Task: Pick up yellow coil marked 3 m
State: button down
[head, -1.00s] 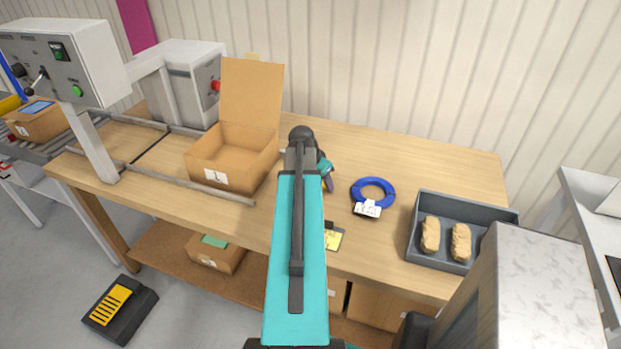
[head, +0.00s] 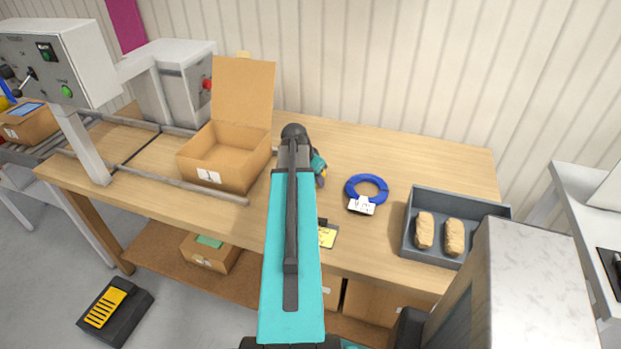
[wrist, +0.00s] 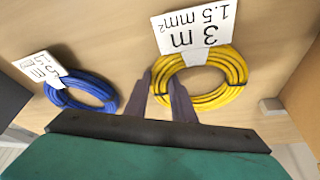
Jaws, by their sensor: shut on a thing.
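The yellow coil (wrist: 225,95) lies on the wooden table in the wrist view. Its white tag (wrist: 195,32) reads "3 m 1.5 mm²", upside down there. My gripper (wrist: 160,80) is shut on the left side of its ring, one finger outside and one inside the loop. The coil seems to be at table level; I cannot tell whether it is lifted. In the head view my teal arm hides most of the coil and the fingers.
A blue coil (head: 377,183) with a white tag lies to the right; it also shows in the wrist view (wrist: 75,96). A grey tray (head: 408,225) with two tan lumps is further right. An open cardboard box (head: 232,172) stands left.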

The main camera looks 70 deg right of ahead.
jog(key=shift+r, duration=0.15)
jog(key=shift+r+b, duration=0.85)
jog(key=shift+r, duration=0.75)
jog(key=a, duration=0.2)
jog(key=s+a+b, duration=0.1)
jog(key=a, duration=0.2)
jog(key=a+b, duration=0.1)
jog(key=a, duration=0.2)
jog(key=shift+s+r, duration=0.2)
jog(key=shift+r, duration=0.1)
jog(key=shift+b, duration=0.85)
jog(key=shift+w+f+b, duration=0.1)
jog(key=shift+b, duration=0.25)
jog(key=b, duration=0.3)
jog(key=shift+a, duration=0.3)
jog(key=a+b, duration=0.1)
jog(key=b, duration=0.4)
